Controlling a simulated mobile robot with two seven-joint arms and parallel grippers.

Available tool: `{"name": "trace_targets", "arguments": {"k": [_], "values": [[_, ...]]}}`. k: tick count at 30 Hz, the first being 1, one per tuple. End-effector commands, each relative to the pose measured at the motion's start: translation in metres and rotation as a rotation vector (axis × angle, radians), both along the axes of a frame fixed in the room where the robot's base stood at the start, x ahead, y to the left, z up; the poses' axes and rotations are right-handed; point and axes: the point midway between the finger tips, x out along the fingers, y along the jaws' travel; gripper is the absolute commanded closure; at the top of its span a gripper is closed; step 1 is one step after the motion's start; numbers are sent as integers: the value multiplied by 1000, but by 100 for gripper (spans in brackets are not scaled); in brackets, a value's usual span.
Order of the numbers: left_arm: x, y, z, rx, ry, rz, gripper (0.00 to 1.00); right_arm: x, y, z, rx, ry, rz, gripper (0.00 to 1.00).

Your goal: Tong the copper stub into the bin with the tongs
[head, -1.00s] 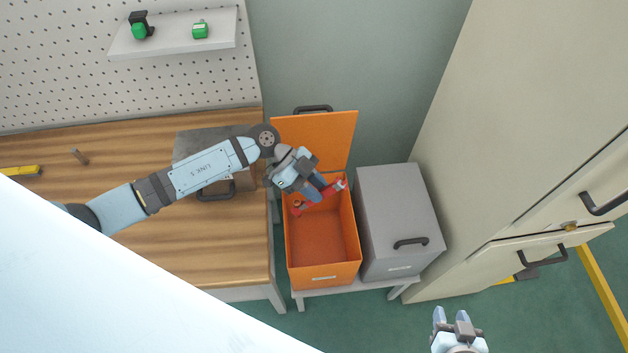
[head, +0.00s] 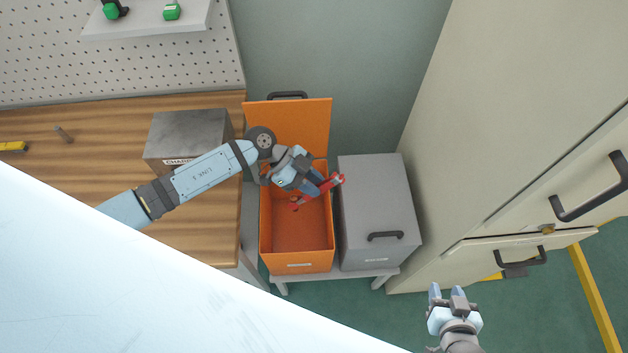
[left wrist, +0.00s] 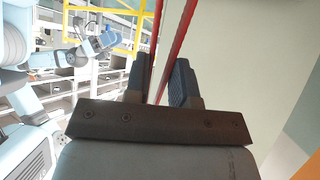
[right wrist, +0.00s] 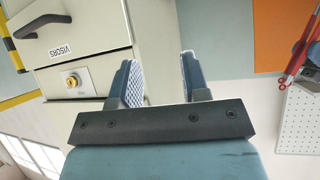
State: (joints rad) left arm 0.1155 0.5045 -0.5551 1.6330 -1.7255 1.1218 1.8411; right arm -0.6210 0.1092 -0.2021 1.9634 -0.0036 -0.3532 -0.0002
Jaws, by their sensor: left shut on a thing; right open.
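The red tongs (head: 322,191) are held in my left gripper (head: 314,187), over the back right part of the open orange bin (head: 297,264). Their right end reaches past the bin's right rim; their lower left end is over the bin's inside. In the left wrist view the red tongs (left wrist: 176,42) run between the closed left fingers (left wrist: 160,85). I cannot make out the copper stub for certain; the tongs' tips are too small to read. The right gripper (head: 447,293) is open and empty at the lower right, also in the right wrist view (right wrist: 160,80).
The bin's orange lid (head: 290,125) stands raised behind it. A closed grey bin (head: 375,200) is at its right, beside a beige cabinet (head: 490,130).

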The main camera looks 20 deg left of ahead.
Motion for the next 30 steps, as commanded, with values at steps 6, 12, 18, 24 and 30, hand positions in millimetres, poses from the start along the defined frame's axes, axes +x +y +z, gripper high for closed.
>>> {"name": "trace_targets", "arguments": {"k": [6, 12, 18, 24, 30], "values": [[0, 0, 0, -1, 0, 0, 100, -1, 2, -1, 4, 2, -1, 58], [0, 0, -8, -1, 0, 0, 100, -1, 2, -10, 1, 1, 3, 58], [0, 0, -27, -2, -1, 1, 100, -1, 4, -27, -9, -9, 24, 58], [0, -1, -47, -2, -1, 0, 100, -2, 3, -51, -16, -9, 42, 58], [0, 0, -68, -1, -1, 0, 100, -1, 8, -74, -7, -6, 49, 58]]}}
